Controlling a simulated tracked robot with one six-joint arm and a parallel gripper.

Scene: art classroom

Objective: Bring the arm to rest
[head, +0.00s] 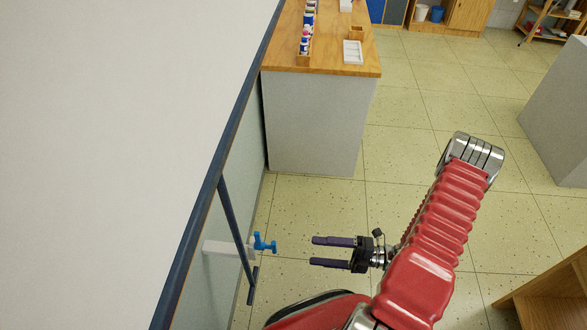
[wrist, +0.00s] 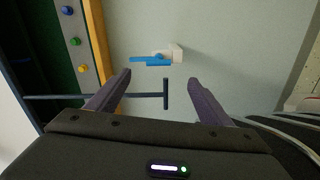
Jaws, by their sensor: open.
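My gripper (head: 330,252) is open and empty, its two purple fingers pointing left in the head view. My red arm (head: 436,235) is bent beside it, at the right. The fingers show apart in the wrist view (wrist: 160,82), with nothing between them touching either one. A blue tap-like handle (head: 264,243) on a white mount is to the left of the fingertips, with a visible gap. In the wrist view the blue handle (wrist: 152,60) lies beyond the fingertips, on a pale wall.
A dark bar with a crosspiece (head: 236,230) stands near the blue handle; it also crosses the wrist view (wrist: 166,94). A large white surface (head: 110,130) fills the left. A wood-topped counter (head: 340,62) holds bottles and a white tray. Tiled floor (head: 410,150) is clear behind my arm.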

